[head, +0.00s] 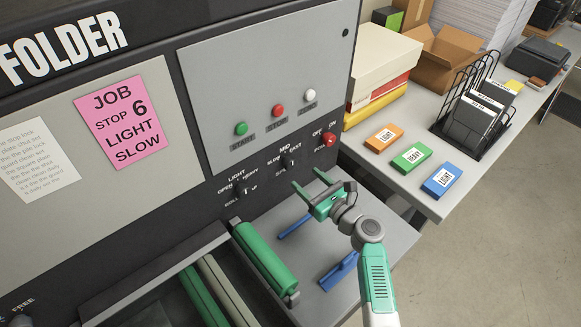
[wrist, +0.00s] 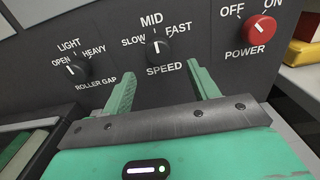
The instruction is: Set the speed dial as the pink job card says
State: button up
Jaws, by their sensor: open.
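The pink job card (head: 122,122) on the folder's front reads JOB, STOP 6, LIGHT, SLOW. The speed dial (wrist: 159,48) is a black knob with SLOW at its left, MID above and FAST at its right. Its small white mark looks to be near the top, leaning left; the exact setting is hard to tell. In the head view the dial (head: 291,166) is small and close to my gripper. My gripper (head: 308,180) is open and empty, pointing at the panel. In the wrist view its fingertips (wrist: 161,72) are apart, one on each side below the dial, not gripping it.
The roller gap dial (wrist: 77,69) is left of the speed dial, and the red power knob (wrist: 260,29) is right. Green, red and white buttons (head: 278,111) sit above. A side table (head: 427,207) holds labelled blocks.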

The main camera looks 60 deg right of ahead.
aim_at(292, 166)
jog(key=b+x, duration=0.1)
jog(key=x, duration=0.5)
jog(key=shift+w, duration=0.2)
jog(key=shift+r, duration=0.1)
jog(key=shift+c, duration=0.2)
jog(key=c, duration=1)
